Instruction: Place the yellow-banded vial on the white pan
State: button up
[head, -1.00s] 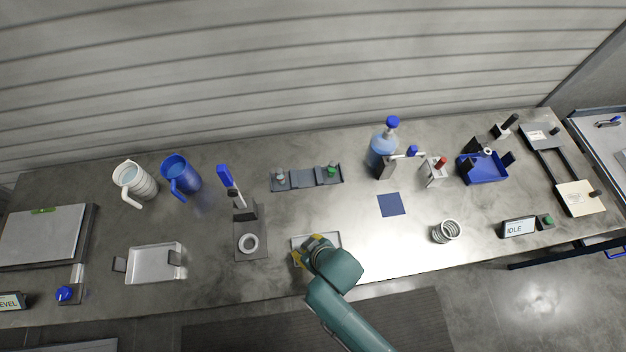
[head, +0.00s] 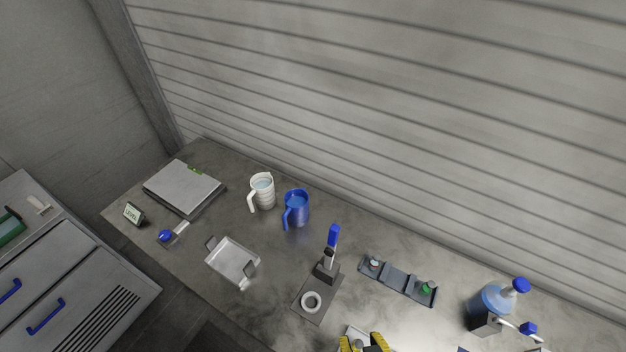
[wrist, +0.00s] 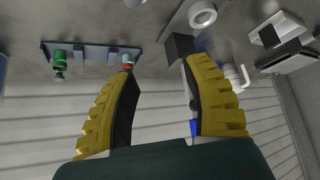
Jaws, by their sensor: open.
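A dark rack (head: 397,280) holds a green-topped vial (head: 427,287) and a vial with a reddish mark (head: 375,263). Both also show beyond the fingers in the wrist view, green (wrist: 61,60) and reddish (wrist: 127,62). I cannot make out a yellow band on either. A pale metal pan with side handles (head: 232,260) lies empty; I cannot tell which surface is the white pan.
A blue-handled tool stands in a dark holder (head: 325,272) beside a white ring (head: 311,301). A white jug (head: 262,191), a blue jug (head: 296,208) and a flat plate (head: 183,186) are to the left. A blue-capped bottle (head: 491,300) stands right.

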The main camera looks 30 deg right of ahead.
jog(key=w+a+r+n+t, duration=0.1)
jog(key=w+r+t, duration=0.2)
jog(key=w+r, duration=0.35)
jog(key=w+a+r+t, duration=0.1)
jog(key=w+r+t, duration=0.15)
jog(key=r, duration=0.75)
jog(key=w+a+r+n+t, duration=0.1)
jog(key=w+r+t, duration=0.2)
jog(key=w+r, duration=0.4)
jog(key=s+a+r+n+t+y, duration=0.1)
jog(key=a+r+t, duration=0.2)
jog(key=r, duration=0.9)
jog(key=s+a+r+n+t+y, duration=0.1)
jog(key=a+r+t, duration=0.2)
jog(key=r, duration=0.8)
jog(key=shift+s+a+r+t, duration=0.15)
jog(key=shift+a+r+t, duration=0.25)
jog(key=shift+a, duration=0.1)
